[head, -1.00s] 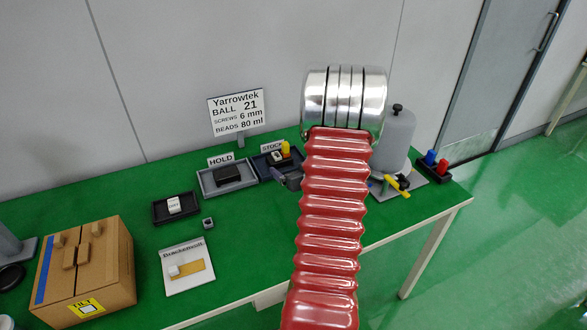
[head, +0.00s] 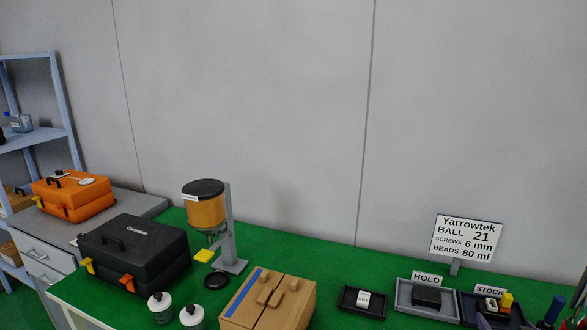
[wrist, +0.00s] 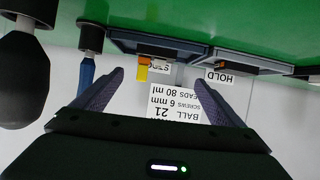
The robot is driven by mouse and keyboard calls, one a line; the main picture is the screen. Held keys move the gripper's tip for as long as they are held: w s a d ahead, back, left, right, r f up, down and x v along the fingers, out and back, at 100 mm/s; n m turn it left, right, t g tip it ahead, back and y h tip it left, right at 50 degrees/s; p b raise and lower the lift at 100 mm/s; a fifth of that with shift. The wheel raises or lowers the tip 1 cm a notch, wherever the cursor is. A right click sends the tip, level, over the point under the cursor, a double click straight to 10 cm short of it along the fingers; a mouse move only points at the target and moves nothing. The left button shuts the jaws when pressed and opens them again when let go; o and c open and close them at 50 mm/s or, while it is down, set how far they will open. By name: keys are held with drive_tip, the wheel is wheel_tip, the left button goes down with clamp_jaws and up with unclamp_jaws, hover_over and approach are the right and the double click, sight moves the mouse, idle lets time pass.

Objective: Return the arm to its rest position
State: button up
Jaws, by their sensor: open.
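My gripper (wrist: 158,100) shows in the wrist view with its two dark fingers spread apart and nothing between them. That view is upside down, and the sign and trays lie beyond the fingers. In the head view only a bit of my arm shows at the lower right edge, so most of the arm is out of that picture.
The green bench (head: 345,265) carries a cardboard box (head: 240,310), a black case (head: 150,250), a dispenser (head: 207,208) and trays marked HOLD (head: 404,298) and STOCK (head: 468,308). A sign (head: 466,238) stands behind. An orange case (head: 75,195) sits at left.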

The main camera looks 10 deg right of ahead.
drive_tip(key=w+a+r+n+g+y, duration=0.1)
drive_tip(key=w+a+r, duration=0.1)
drive_tip(key=a+r, duration=0.45)
drive_tip(key=w+a+r+g, duration=0.1)
drive_tip(key=a+r, duration=0.3)
drive_tip(key=a, duration=0.6)
drive_tip(key=w+a+r+n+g+y, duration=0.1)
drive_tip(key=w+a+r, duration=0.1)
drive_tip(key=a+r, duration=0.5)
drive_tip(key=s+a+n+g+y, duration=0.1)
drive_tip(key=s+a, duration=0.4)
drive_tip(key=a, duration=0.4)
drive_tip(key=s+a+r+n+g+y, duration=0.1)
drive_tip(key=s+a+y, duration=0.1)
drive_tip(key=s+a, duration=0.4)
drive_tip(key=s+a+n+y, duration=0.1)
drive_tip(key=s+a, duration=0.5)
drive_tip(key=a, duration=0.6)
drive_tip(key=shift+r+n+g+y, duration=0.25)
drive_tip(key=shift+n+g+y, duration=0.15)
